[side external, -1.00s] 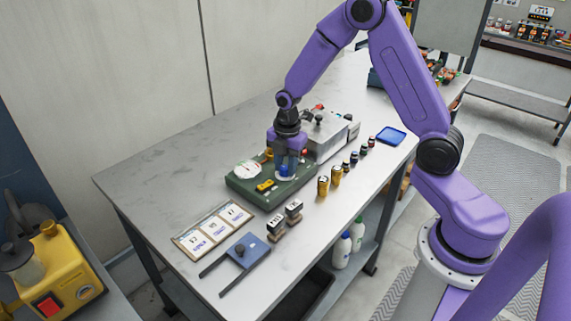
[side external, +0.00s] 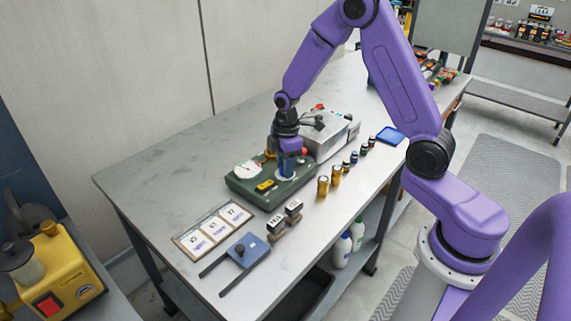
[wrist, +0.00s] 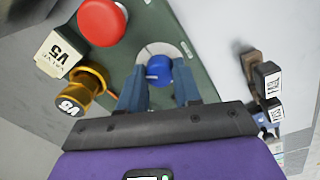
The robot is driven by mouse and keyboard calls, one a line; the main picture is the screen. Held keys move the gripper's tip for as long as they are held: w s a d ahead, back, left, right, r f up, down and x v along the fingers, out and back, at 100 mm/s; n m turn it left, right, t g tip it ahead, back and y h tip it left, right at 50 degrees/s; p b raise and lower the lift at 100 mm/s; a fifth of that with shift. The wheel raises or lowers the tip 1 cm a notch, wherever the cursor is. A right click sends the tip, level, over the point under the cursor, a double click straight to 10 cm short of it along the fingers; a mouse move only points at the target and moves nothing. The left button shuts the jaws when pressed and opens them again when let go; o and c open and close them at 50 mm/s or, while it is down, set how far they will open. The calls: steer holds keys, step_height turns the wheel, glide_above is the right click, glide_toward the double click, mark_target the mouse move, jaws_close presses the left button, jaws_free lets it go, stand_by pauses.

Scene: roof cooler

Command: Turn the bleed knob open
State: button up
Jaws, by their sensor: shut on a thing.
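A blue knob (wrist: 158,70) sits on a pale round plate (wrist: 155,50) on the green unit (side external: 240,187). My gripper (wrist: 159,88) reaches down over it, and its two blue-grey fingers stand on either side of the knob, shut on it. In the side external view my gripper (side external: 287,168) is upright above the right part of the green unit, and its fingers largely hide the knob there. I cannot read any turn mark on the knob.
A red mushroom button (wrist: 102,20) and a gold fitting tagged V5 (wrist: 80,88) stand close beside my fingers. A grey metal box (side external: 328,135) lies behind the green unit. Gold cylinders (side external: 323,186) stand in front.

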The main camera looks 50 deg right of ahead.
steer(key=m, duration=0.5)
steer(key=shift+m, duration=0.3)
steer(key=m, duration=0.4)
steer(key=shift+m, duration=0.4)
steer(key=o, duration=1.1)
steer(key=shift+c, duration=0.2)
step_height(320, 180, up, 18)
steer(key=shift+a+f, duration=0.25)
steer(key=shift+a, duration=0.15)
